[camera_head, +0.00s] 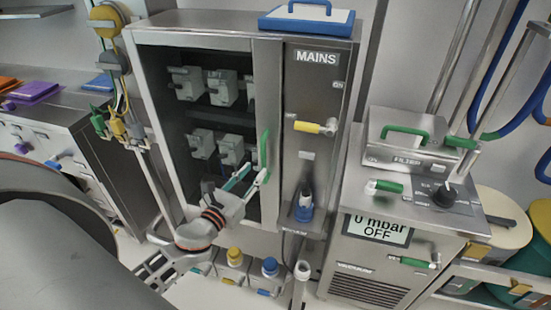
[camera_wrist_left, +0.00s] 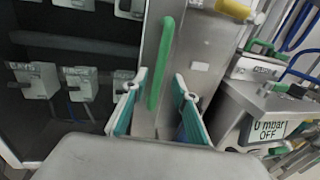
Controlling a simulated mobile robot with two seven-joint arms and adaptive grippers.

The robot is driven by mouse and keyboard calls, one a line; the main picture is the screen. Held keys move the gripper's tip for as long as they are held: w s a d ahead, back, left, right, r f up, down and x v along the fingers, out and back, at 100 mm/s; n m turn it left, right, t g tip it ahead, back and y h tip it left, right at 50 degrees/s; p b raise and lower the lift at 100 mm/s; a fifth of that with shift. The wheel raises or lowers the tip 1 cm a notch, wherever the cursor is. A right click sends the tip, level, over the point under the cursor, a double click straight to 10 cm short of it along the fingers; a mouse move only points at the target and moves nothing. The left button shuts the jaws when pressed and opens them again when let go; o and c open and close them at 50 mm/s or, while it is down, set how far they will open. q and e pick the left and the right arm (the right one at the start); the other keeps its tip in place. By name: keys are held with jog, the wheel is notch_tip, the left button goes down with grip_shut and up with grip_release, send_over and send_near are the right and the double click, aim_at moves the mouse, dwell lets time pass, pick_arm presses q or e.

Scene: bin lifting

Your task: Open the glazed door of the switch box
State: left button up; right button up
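The switch box (camera_head: 175,37) is a grey metal cabinet marked MAINS in the head view. Its glazed door (camera_head: 205,120) looks shut, with several grey switches visible behind dark glass. A green upright bar handle (camera_head: 264,150) sits at the door's right edge; it also shows in the left wrist view (camera_wrist_left: 161,62). My left gripper (camera_head: 254,174) is open at the handle's lower end. In the left wrist view its fingers (camera_wrist_left: 160,80) stand on either side of the handle, apart from it. I cannot tell how deep the handle lies between them. My right gripper is not in view.
Right of the door is a MAINS panel (camera_head: 313,95) with a yellow-handled lever (camera_head: 312,126). A vacuum unit (camera_head: 385,240) reading "0 mbar OFF" stands close to the right. A drawer cabinet (camera_head: 50,115) stands left.

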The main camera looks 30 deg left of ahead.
aim_at(262, 162)
pick_arm(q)
jog(key=w+p, duration=0.1)
jog(key=w, duration=0.5)
jog(key=shift+w+a, duration=0.15)
jog(key=shift+w, duration=0.15)
grip_shut()
